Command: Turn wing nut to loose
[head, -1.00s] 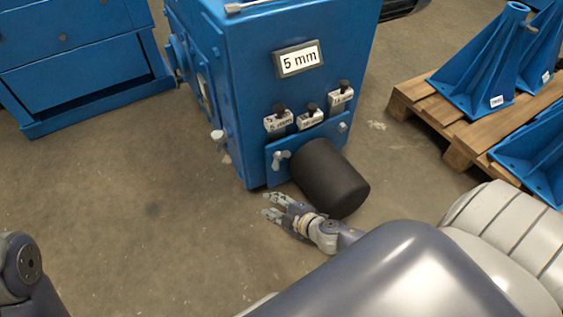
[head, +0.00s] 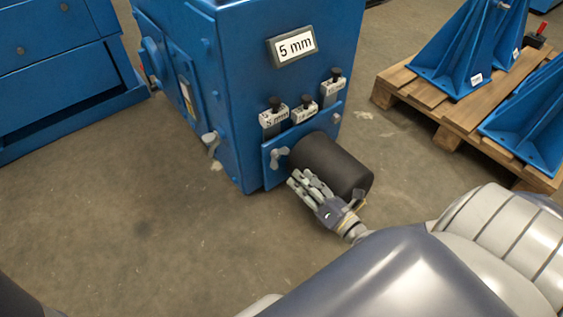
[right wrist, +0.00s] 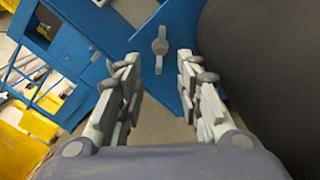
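The wing nut (head: 279,157) is a small grey two-winged piece on the blue plate (head: 272,172) at the lower front of the blue machine, left of a black cylinder (head: 331,165). In the right wrist view the wing nut (right wrist: 160,47) stands nearly upright, ahead of the gap between my fingers. My right gripper (head: 301,180) is just below and right of the wing nut, beside the cylinder. In the right wrist view the gripper (right wrist: 160,85) is open and empty, apart from the nut. My left gripper is not in view.
The black cylinder (right wrist: 270,60) is close to the right finger in the right wrist view. Above the plate are small labelled knobs and a "5 mm" sign (head: 292,46). A wooden pallet (head: 440,112) with blue brackets stands at the right.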

